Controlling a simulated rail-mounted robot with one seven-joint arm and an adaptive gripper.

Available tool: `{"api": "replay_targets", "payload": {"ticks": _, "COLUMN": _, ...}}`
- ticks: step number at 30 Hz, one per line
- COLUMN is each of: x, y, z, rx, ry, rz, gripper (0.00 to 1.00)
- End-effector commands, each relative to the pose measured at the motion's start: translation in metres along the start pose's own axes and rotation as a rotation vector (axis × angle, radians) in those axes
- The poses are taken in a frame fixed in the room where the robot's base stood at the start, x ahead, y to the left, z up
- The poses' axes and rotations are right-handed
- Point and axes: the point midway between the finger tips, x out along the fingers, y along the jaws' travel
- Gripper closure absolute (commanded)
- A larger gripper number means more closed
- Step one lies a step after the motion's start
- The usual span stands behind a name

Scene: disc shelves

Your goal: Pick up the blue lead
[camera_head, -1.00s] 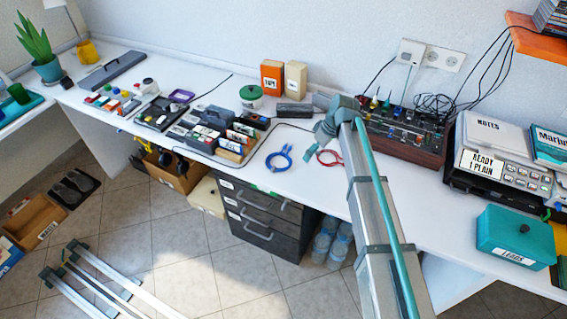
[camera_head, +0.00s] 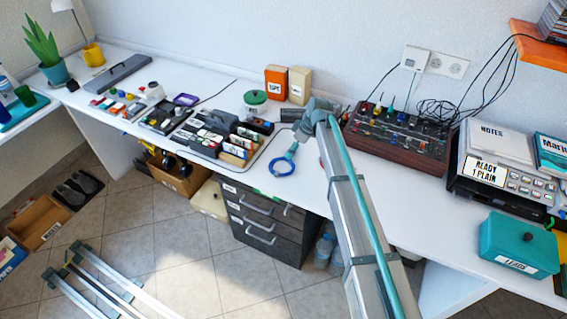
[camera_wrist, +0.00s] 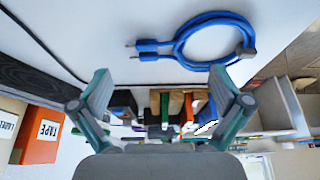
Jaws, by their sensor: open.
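The blue lead (camera_head: 282,167) is a coiled cable lying on the white desk, with its plug ends side by side. In the wrist view the coiled blue lead (camera_wrist: 178,44) lies beyond the fingertips, at the upper middle to right. My gripper (camera_head: 291,150) is over the desk right by the coil in the head view, partly overlapping its top edge. In the wrist view my gripper (camera_wrist: 165,82) has its two fingers wide apart with nothing between them. I cannot tell how high the fingertips are above the desk. The red lead is mostly hidden behind my arm.
A tray of boxed items (camera_head: 215,137) stands left of the coil. An orange tape box (camera_head: 276,82) and a cream box (camera_head: 299,86) stand at the wall. A mixer (camera_head: 398,131) sits right. A teal box (camera_head: 518,243) is near the right front. The desk around the coil is clear.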

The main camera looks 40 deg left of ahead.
Motion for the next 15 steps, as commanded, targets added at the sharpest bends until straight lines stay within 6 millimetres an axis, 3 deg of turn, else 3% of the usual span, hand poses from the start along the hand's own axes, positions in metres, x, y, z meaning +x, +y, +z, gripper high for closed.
{"api": "replay_targets", "payload": {"ticks": 7, "x": 0.031, "y": 0.002, "z": -0.001, "rx": -0.001, "ry": 0.0, "rz": -0.001, "gripper": 0.0}}
{"api": "replay_targets", "payload": {"ticks": 15, "x": 0.036, "y": 0.002, "z": 0.001, "rx": 0.0, "ry": 0.0, "rz": 0.0, "gripper": 0.0}}
